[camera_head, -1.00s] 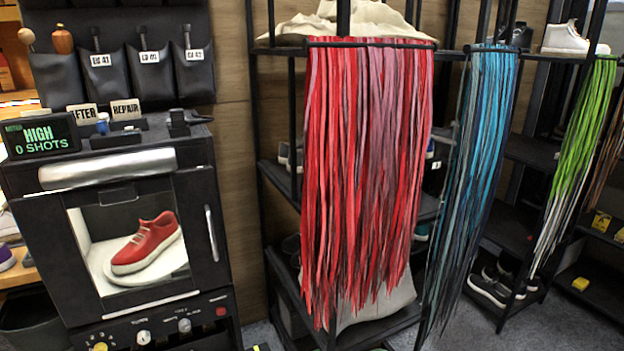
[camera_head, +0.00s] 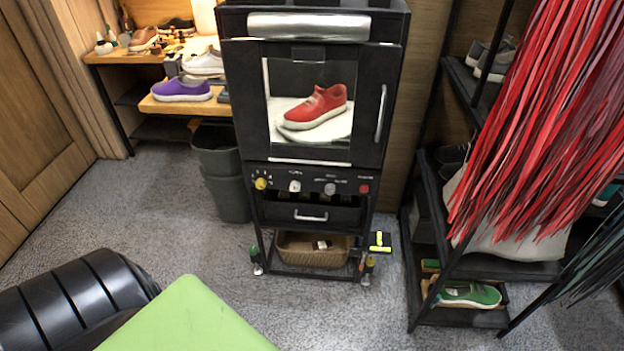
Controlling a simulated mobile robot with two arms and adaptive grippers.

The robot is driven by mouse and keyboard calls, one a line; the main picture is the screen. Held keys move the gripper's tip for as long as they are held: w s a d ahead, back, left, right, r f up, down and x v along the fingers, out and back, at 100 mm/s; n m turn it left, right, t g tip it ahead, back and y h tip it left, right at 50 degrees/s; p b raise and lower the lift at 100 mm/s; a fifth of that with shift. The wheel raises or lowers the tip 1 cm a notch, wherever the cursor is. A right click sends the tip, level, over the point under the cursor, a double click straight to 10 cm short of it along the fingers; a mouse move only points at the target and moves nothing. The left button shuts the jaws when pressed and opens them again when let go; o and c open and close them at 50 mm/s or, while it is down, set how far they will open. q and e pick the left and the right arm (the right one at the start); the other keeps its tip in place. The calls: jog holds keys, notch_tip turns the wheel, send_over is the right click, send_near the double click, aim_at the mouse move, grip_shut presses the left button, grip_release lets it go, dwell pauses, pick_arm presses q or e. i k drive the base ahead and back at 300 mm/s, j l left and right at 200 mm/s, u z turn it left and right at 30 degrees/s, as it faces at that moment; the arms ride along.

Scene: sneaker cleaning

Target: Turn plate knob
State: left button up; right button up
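The control panel (camera_head: 278,181) sits below the window of a black cabinet (camera_head: 232,110). It carries a yellow knob (camera_head: 261,183), a white knob (camera_head: 295,186), a grey knob (camera_head: 330,188) and a red button (camera_head: 364,188). Their small labels are too blurred to read, so I cannot tell which is the plate knob. Behind the window a red sneaker (camera_head: 318,106) with a white sole rests on a round white plate (camera_head: 318,128), toe to the left. Neither of my grippers is in view.
A drawer (camera_head: 310,212) and a wicker basket (camera_head: 312,252) are under the panel. Dark bins (camera_head: 222,172) stand left of the cabinet. Red laces (camera_head: 560,110) hang from a black rack at right. A purple shoe (camera_head: 182,89) sits on a wooden shelf.

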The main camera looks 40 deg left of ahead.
aim_at(295, 185)
jog(key=u, duration=1.3)
